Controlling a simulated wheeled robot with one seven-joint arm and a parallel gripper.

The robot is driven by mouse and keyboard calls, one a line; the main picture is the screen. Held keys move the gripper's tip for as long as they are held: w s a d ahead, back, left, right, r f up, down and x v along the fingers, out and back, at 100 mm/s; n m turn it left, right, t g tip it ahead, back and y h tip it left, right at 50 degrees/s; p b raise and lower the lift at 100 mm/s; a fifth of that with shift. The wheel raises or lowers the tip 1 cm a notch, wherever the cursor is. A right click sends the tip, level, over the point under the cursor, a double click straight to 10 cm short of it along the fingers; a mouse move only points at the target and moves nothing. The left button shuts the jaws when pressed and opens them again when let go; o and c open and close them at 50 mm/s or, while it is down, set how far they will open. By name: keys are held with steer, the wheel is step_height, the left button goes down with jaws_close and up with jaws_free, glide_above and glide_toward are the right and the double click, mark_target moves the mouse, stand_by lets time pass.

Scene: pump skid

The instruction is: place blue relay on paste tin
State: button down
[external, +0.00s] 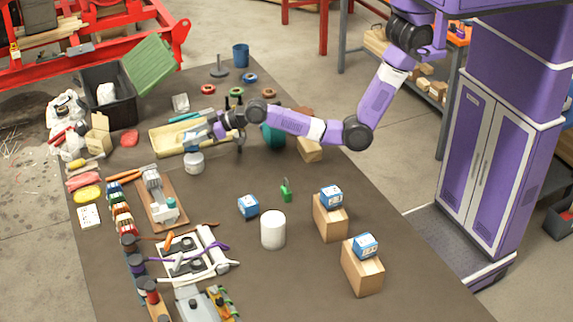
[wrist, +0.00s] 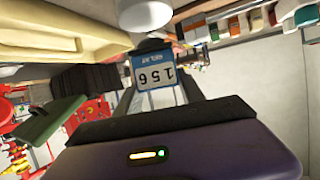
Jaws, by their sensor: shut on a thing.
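The blue relay (wrist: 154,70) is between my gripper's dark fingers (wrist: 160,92). Its white label, reading 156, appears upside down in the wrist view. In the external view my gripper (external: 214,130) points left and is shut on the relay (external: 196,136), over the grey paste tin (external: 194,163). The tin stands upright on the table just in front of the yellow tray. A pale round shape (wrist: 145,14) at the wrist view's top edge is probably the tin. I cannot tell whether relay and tin touch.
A yellow tray (external: 165,145) lies behind the tin. Other blue relays sit on the table (external: 248,206) and on cardboard boxes (external: 332,197) (external: 365,245). A white cylinder (external: 273,230) and green padlock (external: 286,191) stand nearby. Table between tin and padlock is clear.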

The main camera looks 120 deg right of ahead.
steer(key=shift+f, duration=1.2)
steer(key=shift+f, duration=0.2)
steer(key=c, duration=0.7)
jaws_free()
steer(key=shift+r, duration=0.2)
steer(key=v, duration=1.2)
